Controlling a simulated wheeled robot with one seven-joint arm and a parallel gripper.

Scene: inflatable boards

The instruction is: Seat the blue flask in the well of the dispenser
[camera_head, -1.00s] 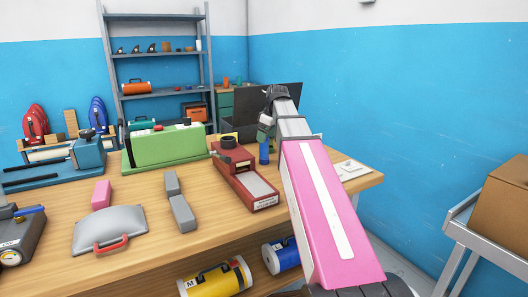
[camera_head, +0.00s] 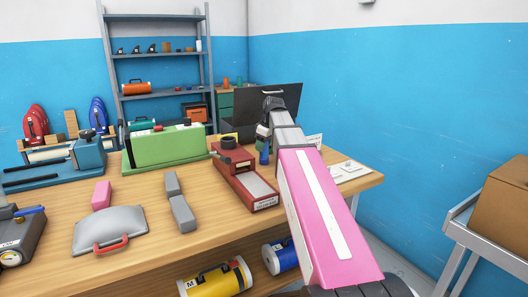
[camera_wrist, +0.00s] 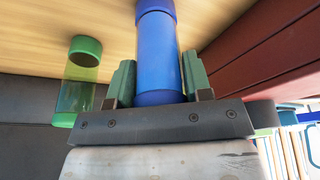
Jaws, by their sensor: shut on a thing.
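The blue flask (camera_wrist: 157,50) is between the green finger pads of my gripper (camera_wrist: 158,80) in the wrist view, and the gripper is shut on it. In the head view the blue flask (camera_head: 263,157) looks upright, just right of the red machine. That red machine (camera_head: 240,172), with a dark round part (camera_head: 228,143) at its far end, looks like the dispenser. Its red side (camera_wrist: 260,45) fills the right of the wrist view, apart from the flask. I cannot see into the well. My gripper is mostly hidden behind my arm in the head view.
A green-capped flask (camera_wrist: 80,85) is left of my gripper in the wrist view. A green machine (camera_head: 165,147) and grey blocks (camera_head: 178,202) stand left of the red machine. A dark panel (camera_head: 285,105) rises behind my arm. White cards (camera_head: 347,170) lie at the table's right end.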

